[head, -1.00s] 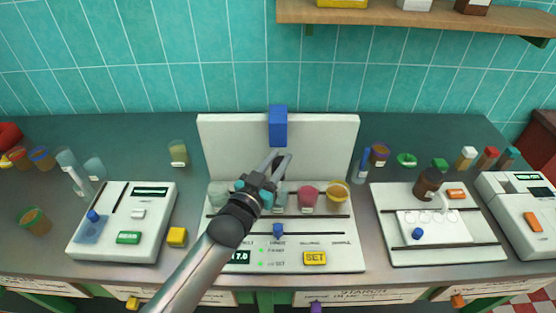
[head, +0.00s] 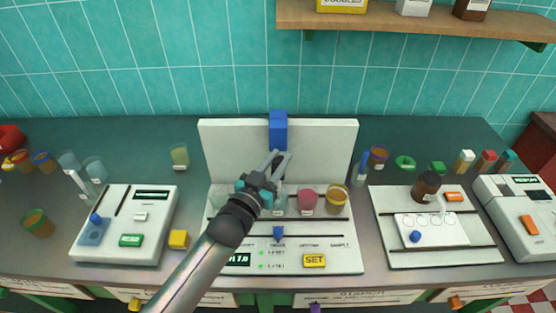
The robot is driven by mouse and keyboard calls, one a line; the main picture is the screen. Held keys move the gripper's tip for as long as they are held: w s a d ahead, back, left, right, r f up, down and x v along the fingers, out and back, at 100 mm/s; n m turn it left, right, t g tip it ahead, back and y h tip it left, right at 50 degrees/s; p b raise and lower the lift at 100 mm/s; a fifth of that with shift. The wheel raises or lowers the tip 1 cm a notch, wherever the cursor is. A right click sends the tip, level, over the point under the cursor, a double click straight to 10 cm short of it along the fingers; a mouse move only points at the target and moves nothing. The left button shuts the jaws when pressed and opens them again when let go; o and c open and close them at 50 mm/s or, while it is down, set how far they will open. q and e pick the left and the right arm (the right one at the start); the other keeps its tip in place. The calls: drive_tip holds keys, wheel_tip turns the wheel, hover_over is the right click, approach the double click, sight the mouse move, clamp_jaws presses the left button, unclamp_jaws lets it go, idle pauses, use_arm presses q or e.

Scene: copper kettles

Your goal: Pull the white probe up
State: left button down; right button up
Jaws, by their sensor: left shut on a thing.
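The white meter (head: 325,160) stands mid-bench with an upright back panel. A blue block (head: 278,130) sits at the top of the panel. My left gripper (head: 280,157) is just below the blue block, in front of the panel. It is shut on the slim white probe, which is mostly hidden by the fingers and hard to tell from the white panel. Several cups stand in a row below, among them a pink one (head: 307,201) and a yellow one (head: 336,199). My left arm hides part of this row. My right gripper is not in view.
Another white device (head: 440,258) stands at the right with a brown jar (head: 427,186). A wooden shelf (head: 420,22) hangs above right.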

use_arm(q)
wheel_tip(320, 180, up, 6)
drive_tip(key=p, duration=0.4)
drive_tip(key=shift+p, duration=0.4)
drive_tip(key=shift+f, duration=0.1)
drive_tip(key=c, duration=0.6)
unclamp_jaws()
drive_tip(key=shift+c, duration=0.2)
drive_tip(key=shift+s+f, duration=0.1)
drive_tip(key=v, duration=1.5)
